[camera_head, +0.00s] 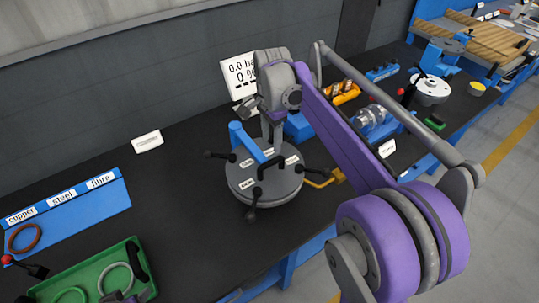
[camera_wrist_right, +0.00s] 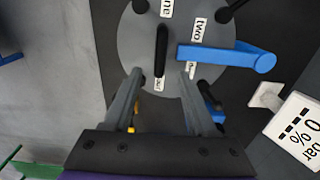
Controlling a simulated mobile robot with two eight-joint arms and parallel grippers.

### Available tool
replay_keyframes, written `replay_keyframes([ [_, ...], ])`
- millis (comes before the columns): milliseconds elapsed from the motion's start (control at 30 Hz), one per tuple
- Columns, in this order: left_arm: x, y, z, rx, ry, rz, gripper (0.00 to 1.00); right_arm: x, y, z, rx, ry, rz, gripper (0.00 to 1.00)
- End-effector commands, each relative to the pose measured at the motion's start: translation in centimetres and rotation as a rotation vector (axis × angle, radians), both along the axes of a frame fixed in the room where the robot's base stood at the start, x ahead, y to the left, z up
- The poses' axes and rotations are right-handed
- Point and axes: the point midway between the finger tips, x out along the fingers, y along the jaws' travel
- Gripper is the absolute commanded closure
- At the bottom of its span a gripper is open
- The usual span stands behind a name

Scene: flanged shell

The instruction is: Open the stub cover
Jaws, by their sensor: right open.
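The stub cover is a round grey disc (camera_head: 262,194) with white labels, seen from above in the right wrist view (camera_wrist_right: 140,42). A black bar handle (camera_wrist_right: 161,50) stands on it, also seen in the head view (camera_head: 270,163). A blue lever (camera_head: 246,141) lies over the cover, and several black-knobbed clamps (camera_head: 252,214) sit round its rim. My right gripper (camera_wrist_right: 160,74) is open over the cover, its fingertips on either side of the handle's near end in the picture; whether they touch it I cannot tell. My left gripper is not in view.
A white gauge sign (camera_head: 239,74) stands behind the cover. A yellow handle (camera_head: 320,183) juts out at its right. A blue rack (camera_head: 68,210) and a green tray (camera_head: 92,270) with rings lie at the left. The black bench between rack and cover is mostly clear.

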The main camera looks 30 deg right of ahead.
Motion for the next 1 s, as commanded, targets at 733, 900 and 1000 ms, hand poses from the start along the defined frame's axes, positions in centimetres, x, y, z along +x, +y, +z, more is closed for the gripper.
replay_keyframes([
  [733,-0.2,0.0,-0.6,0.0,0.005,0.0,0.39,0.0,0.0,-8.1,0.0,-0.001,0.002,0.43],
  [900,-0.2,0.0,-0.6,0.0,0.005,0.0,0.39,0.0,0.0,-8.1,0.0,-0.001,0.002,0.55],
  [1000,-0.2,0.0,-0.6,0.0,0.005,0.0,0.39,0.0,0.0,-8.1,0.0,-0.001,0.002,0.73],
])
